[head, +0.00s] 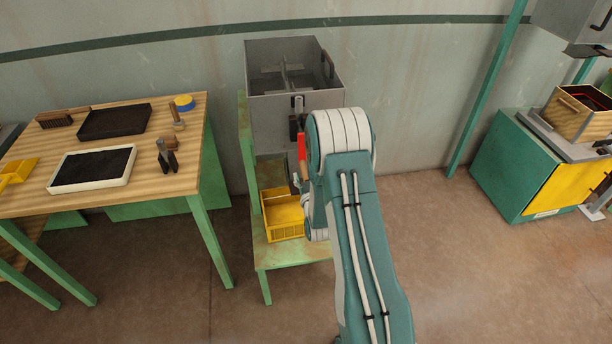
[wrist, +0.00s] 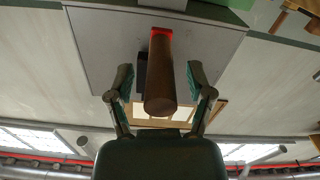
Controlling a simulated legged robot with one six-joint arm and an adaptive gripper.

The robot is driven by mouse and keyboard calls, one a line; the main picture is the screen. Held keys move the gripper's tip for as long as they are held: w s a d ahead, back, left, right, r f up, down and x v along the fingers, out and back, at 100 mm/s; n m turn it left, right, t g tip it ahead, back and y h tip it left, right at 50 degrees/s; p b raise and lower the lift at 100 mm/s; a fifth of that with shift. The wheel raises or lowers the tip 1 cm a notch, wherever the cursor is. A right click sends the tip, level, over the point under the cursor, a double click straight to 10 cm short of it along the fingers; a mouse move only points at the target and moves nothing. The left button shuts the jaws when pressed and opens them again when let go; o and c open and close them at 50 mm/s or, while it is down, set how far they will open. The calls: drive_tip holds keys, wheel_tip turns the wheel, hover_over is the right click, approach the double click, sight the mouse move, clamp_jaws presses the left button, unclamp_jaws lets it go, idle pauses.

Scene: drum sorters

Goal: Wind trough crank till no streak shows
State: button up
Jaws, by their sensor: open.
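The grey trough (head: 268,122) stands open-topped on a green stand, with a grey mixing bar (head: 284,72) inside it. Its crank (head: 302,147) is on the front face and shows a red part hanging downward. In the wrist view the crank's brown cylindrical handle (wrist: 160,85) points toward the camera, with a red collar at its far end. My gripper (wrist: 161,78) is open, with one finger on each side of the handle and gaps showing between. In the head view my arm hides most of the gripper. I cannot make out any streak in the trough.
A yellow bin (head: 284,216) sits on the green stand (head: 275,254) below the trough. A wooden table (head: 105,195) with trays, brushes and tools stands at the left. A green and yellow cabinet (head: 515,165) is at the right. The floor between is clear.

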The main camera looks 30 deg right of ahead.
drive_tip(key=shift+a, duration=0.1)
clamp_jaws()
drive_tip(key=shift+d, duration=0.2)
